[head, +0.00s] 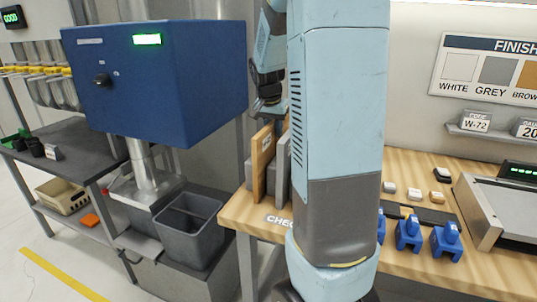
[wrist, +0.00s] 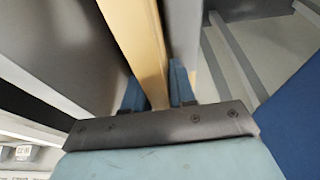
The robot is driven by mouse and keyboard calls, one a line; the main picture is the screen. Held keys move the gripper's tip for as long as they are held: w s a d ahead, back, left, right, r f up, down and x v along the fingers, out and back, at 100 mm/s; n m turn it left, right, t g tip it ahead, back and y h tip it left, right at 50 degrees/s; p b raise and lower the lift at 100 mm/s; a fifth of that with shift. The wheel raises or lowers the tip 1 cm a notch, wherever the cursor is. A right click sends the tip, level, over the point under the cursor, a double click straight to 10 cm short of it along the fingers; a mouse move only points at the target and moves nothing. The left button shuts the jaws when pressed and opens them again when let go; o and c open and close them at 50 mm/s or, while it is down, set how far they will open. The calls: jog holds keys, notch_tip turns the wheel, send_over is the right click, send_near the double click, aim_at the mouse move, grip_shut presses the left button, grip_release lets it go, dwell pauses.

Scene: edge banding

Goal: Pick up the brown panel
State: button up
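The brown panel (head: 261,162) stands upright on edge at the left end of the wooden bench, beside grey panels (head: 283,167). My gripper (head: 268,108) is at the top of these panels, partly hidden by my own arm. In the wrist view, the tan edge of the brown panel (wrist: 138,40) runs between the two blue fingers of my gripper (wrist: 156,88). One finger is on each side and little gap shows. I cannot tell whether the fingers press on it. A grey panel (wrist: 60,45) shows to the left.
A blue machine box (head: 160,80) on a post stands left of the panels, above a grey bin (head: 190,218). Blue clamp-like items (head: 408,235), small blocks and a metal tray (head: 490,215) lie on the right of the bench.

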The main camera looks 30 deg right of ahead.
grip_shut()
dwell(1.0)
